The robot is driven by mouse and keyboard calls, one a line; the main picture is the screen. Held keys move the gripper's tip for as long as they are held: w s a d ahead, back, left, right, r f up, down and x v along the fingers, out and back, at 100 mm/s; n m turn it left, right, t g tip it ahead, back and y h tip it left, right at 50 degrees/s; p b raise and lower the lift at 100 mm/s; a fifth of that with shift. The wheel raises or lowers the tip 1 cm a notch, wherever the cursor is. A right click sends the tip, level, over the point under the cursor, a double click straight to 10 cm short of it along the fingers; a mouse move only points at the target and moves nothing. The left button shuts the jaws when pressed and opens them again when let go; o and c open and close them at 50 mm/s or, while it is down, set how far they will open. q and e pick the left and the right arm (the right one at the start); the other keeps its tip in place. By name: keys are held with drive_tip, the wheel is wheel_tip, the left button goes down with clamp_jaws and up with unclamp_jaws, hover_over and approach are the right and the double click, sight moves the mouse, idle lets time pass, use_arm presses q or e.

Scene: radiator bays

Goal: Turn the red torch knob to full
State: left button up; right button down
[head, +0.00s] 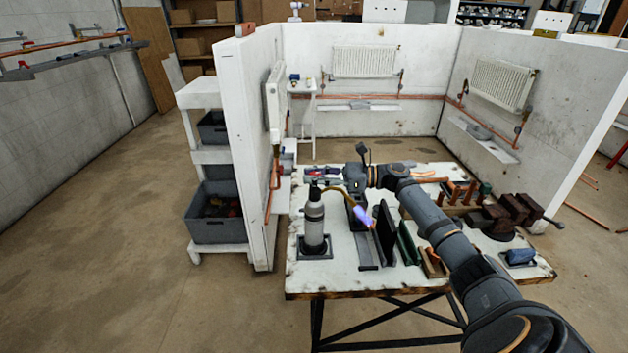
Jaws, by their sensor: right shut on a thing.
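The torch is a grey cylinder (314,224) with a black top, standing upright in a dark square holder at the left of the workbench (300,282). A thin brass-coloured tube (343,195) bends from its top to the right, with a blue-violet flame (363,216) at its end. My right gripper (322,177) is at the top of the torch, with its jaws shut. A little red shows between and beside its fingers, where the red knob is mostly hidden. How far the knob is turned cannot be seen. My left gripper is out of view.
Dark and green upright plates (406,243) stand just right of the flame. A brown vise (508,216) and a blue item (520,257) are at the bench's right. White partition walls with radiators (364,62) enclose the back. Floor at left is clear.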

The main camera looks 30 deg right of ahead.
idle(0.7)
drive_tip(key=c, duration=1)
unclamp_jaws()
drive_tip(key=v, duration=1.2)
